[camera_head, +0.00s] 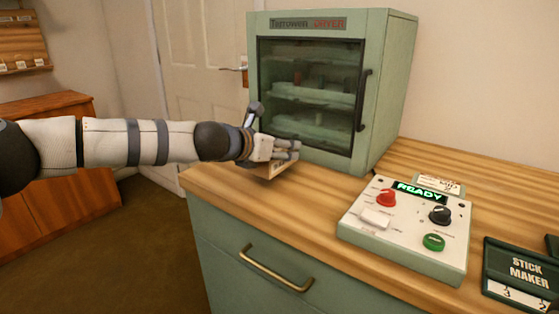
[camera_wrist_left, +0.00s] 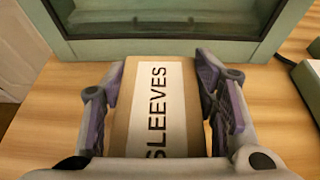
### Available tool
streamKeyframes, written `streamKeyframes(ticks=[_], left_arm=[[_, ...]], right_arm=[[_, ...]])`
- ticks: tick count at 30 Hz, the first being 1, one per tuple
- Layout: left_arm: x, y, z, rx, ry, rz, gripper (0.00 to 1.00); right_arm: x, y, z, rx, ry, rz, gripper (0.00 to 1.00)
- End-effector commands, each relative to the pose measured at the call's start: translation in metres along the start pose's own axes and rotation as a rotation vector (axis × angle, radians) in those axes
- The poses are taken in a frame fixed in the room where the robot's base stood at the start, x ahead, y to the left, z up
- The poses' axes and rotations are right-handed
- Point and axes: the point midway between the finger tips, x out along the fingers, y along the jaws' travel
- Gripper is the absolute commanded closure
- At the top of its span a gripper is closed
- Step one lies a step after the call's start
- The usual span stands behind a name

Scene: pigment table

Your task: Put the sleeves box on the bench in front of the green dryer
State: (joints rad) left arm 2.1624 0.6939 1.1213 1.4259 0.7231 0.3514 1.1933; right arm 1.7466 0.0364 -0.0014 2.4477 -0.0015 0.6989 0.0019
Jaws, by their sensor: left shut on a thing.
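The sleeves box (camera_wrist_left: 160,110) is a brown carton with a white label reading SLEEVES. My left gripper (camera_wrist_left: 160,105) is shut on it, with one finger at each side. In the head view my left gripper (camera_head: 283,150) is over the left part of the bench (camera_head: 325,195), in front of the green dryer (camera_head: 391,85). Only a small part of the sleeves box (camera_head: 271,172) shows there below the fingers. I cannot tell whether the box touches the bench top. The dryer's base (camera_wrist_left: 160,50) shows just beyond the box in the left wrist view. My right gripper is not in view.
A control panel (camera_head: 352,228) with a READY display, a red knob, a black knob and a green button stands on the bench to the right. A dark stick maker (camera_head: 525,268) is at the far right. Bench top between gripper and panel is clear. A drawer handle (camera_head: 275,270) is below.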

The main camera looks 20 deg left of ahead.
Motion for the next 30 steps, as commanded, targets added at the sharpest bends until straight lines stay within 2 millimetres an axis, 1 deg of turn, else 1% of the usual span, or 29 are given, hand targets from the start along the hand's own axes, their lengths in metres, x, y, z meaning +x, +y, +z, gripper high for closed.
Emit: streamKeyframes(ticks=[1,3,5,12,15,16,18,27,29,30], left_arm=[[0.007,-0.001,-0.018,-0.005,0.011,-0.003,0.78],[0.011,-0.002,-0.029,-0.004,0.011,-0.004,0.78],[0.012,-0.002,-0.031,-0.003,0.007,-0.003,0.78],[0.011,-0.002,-0.029,-0.002,0.003,-0.002,0.78],[0.013,-0.002,-0.033,-0.003,0.005,-0.002,0.78],[0.012,-0.002,-0.032,-0.003,0.004,-0.001,0.4],[0.012,-0.002,-0.031,-0.002,0.004,-0.001,0.26],[0.011,-0.002,-0.03,-0.002,0.003,-0.001,0.26],[0.01,-0.002,-0.025,-0.001,0.0,-0.001,0.26],[0.006,-0.001,-0.026,-0.002,0.001,-0.001,0.26]], right_arm=[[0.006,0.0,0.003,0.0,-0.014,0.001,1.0],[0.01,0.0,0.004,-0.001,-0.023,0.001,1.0],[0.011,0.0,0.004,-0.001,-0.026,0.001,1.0],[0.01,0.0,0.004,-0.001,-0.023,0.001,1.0],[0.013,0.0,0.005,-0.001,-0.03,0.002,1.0],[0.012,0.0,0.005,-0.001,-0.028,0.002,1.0],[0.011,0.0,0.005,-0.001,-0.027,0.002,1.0],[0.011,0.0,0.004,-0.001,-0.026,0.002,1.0],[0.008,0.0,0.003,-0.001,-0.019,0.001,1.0],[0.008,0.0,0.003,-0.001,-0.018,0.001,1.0]])
